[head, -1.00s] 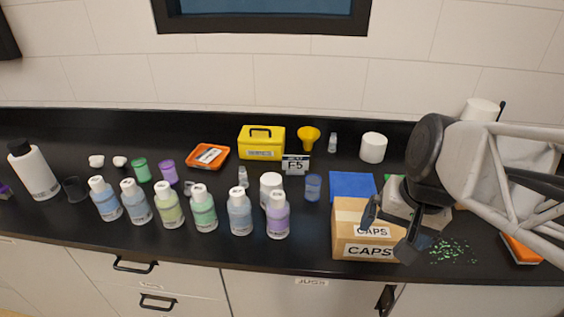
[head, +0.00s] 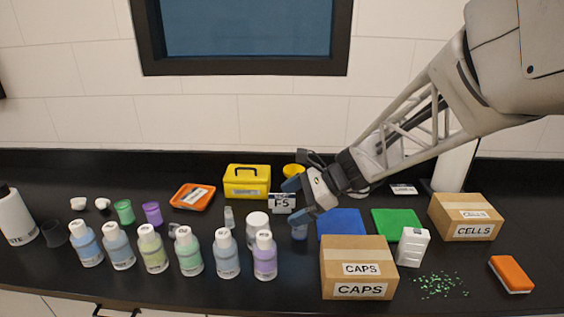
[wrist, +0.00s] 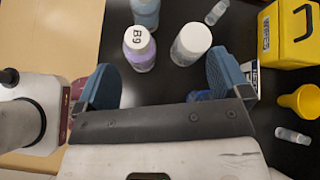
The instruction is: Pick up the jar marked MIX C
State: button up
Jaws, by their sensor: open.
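No label reading MIX C is legible in either view. A row of bottles with pale caps stands along the front left; a purple one (head: 265,256) ends the row, and its cap reads B9 in the wrist view (wrist: 139,50). A white-lidded jar (head: 257,227) stands just behind it and also shows in the wrist view (wrist: 190,43). My gripper (head: 295,201) is open and empty, right of this jar by the F5 sign. In the wrist view, my gripper (wrist: 166,82) has its fingers apart, with the jar and purple bottle beyond them. A blue cup (head: 299,231) is partly hidden by my gripper.
A CAPS box (head: 358,268) stands at front right, with blue (head: 341,223) and green (head: 397,223) mats behind. The F5 sign (head: 283,203), yellow box (head: 246,181) and yellow funnel (wrist: 303,101) lie near my gripper. Green bits (head: 441,286) are scattered at right.

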aim_at(266, 219)
jog(key=w+a+f+m+y, duration=0.1)
jog(key=w+a+m+y, duration=0.1)
jog(key=w, duration=0.4)
jog(key=shift+w+a+f+m+t, duration=0.35)
jog(key=shift+a+m, duration=0.2)
jog(key=shift+m, duration=0.45)
jog(key=shift+f, duration=0.2)
jog(key=shift+a+f, duration=0.4)
jog(key=shift+f, duration=1.05)
jog(key=shift+a+f, duration=0.35)
jog(key=shift+f, duration=1.05)
jog(key=shift+a+f, duration=0.4)
jog(key=shift+f, duration=1.05)
jog(key=shift+x, duration=2.5)
jog(key=c, duration=1)
jog(key=shift+r, duration=0.1)
